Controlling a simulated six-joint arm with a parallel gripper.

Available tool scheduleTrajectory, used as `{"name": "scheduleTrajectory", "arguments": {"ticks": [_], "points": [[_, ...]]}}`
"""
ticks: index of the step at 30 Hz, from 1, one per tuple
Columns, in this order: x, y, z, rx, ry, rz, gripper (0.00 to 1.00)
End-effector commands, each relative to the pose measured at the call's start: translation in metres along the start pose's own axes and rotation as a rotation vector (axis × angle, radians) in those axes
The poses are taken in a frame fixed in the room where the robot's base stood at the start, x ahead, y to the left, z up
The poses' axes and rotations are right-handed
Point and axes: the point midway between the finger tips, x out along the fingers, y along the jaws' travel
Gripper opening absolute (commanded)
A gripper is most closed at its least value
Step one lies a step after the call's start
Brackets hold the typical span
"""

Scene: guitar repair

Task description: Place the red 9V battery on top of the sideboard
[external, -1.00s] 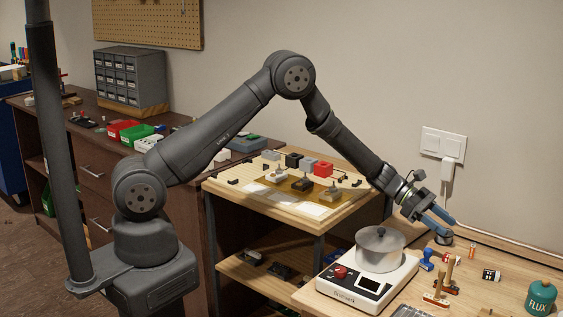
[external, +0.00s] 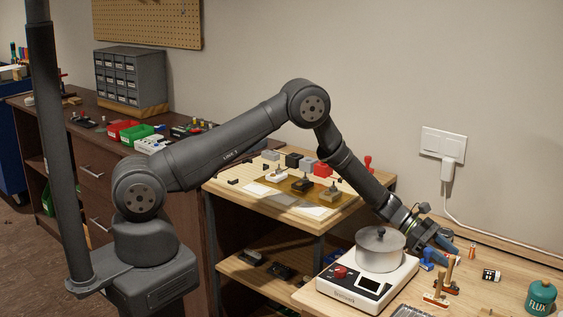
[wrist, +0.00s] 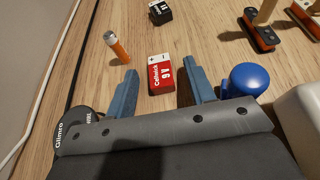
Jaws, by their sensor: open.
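The red 9V battery (wrist: 160,74), red with a white terminal end, rests on the wooden bench in the wrist view. It lies between the blue fingertips of my gripper (wrist: 160,67), with gaps on both sides. My gripper is open and empty. In the external view my gripper (external: 438,249) is low over the bench behind the scale, and I cannot make out the red battery there. The sideboard (external: 83,108) is the long dark brown cabinet along the wall at the left.
A blue knob (wrist: 247,79) is close to the right finger. A pot (external: 380,250) sits on the scale (external: 343,297). Bins and a drawer unit (external: 130,75) occupy the sideboard.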

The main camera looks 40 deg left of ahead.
Motion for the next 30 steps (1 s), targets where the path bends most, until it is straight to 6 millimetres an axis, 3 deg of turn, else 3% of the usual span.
{"name": "scheduleTrajectory", "arguments": {"ticks": [5,12,22,30], "points": [[0.0,0.0,0.0,0.0,0.0,0.0,0.49],[0.0,0.0,0.0,0.0,0.0,0.0,0.02],[-0.002,0.0,0.005,0.002,-0.001,0.0,0.0],[-0.019,0.0,0.047,0.004,-0.002,0.001,0.0]]}}
